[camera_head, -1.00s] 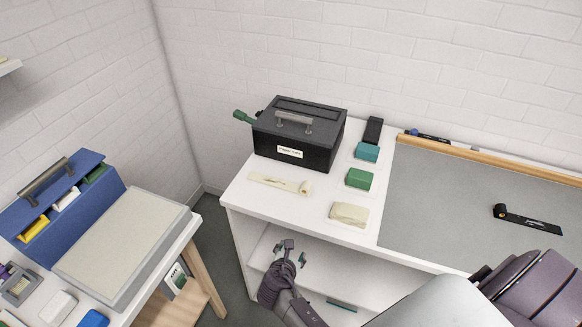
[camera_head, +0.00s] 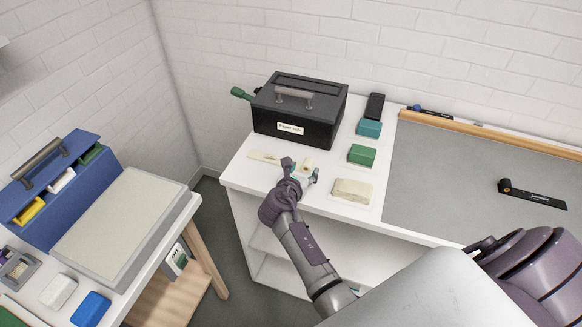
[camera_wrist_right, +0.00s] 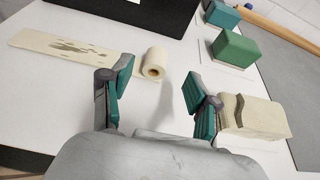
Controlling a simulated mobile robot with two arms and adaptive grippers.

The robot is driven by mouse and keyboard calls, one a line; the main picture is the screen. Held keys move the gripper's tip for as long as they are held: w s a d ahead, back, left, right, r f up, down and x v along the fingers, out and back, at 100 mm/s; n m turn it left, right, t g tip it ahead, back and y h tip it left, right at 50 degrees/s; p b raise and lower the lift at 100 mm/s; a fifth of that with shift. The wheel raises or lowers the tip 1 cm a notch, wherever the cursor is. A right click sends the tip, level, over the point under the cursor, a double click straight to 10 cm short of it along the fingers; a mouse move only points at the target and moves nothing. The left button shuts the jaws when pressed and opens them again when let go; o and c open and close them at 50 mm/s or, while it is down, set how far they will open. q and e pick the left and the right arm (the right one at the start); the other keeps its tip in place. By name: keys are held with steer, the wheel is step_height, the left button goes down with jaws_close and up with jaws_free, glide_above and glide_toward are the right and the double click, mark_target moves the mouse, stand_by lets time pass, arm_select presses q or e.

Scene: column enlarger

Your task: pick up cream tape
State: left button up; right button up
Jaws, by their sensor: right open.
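The cream tape (camera_head: 307,163) is a small roll on the white counter in front of the black box. In the right wrist view the roll (camera_wrist_right: 153,63) lies on its side with its hollow core showing, at the end of a flat cream strip (camera_wrist_right: 80,52) with a dark smudge. My right gripper (camera_head: 302,171) is open and empty at the roll's near side. In the wrist view the roll sits just beyond the gap between the fingertips (camera_wrist_right: 158,74), nearer the left finger. Whether a finger touches it cannot be told. My left gripper is not in view.
A black box (camera_head: 298,112) stands behind the tape. A cream block (camera_head: 352,192) sits close to the right finger, with green (camera_head: 362,155) and teal (camera_head: 369,127) blocks behind it. A grey board (camera_head: 470,180) lies at right. Bare counter surrounds the strip.

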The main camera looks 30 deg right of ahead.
mark_target(307, 163)
steer(key=b+x, duration=0.4)
steer(key=shift+w+f, duration=0.15)
steer(key=shift+w, duration=0.2)
steer(key=shift+w+d, duration=0.2)
steer(key=shift+d, duration=0.1)
steer(key=shift+s, duration=0.1)
steer(key=c, duration=1)
steer(key=shift+c, duration=0.7)
steer(key=shift+r, duration=0.25)
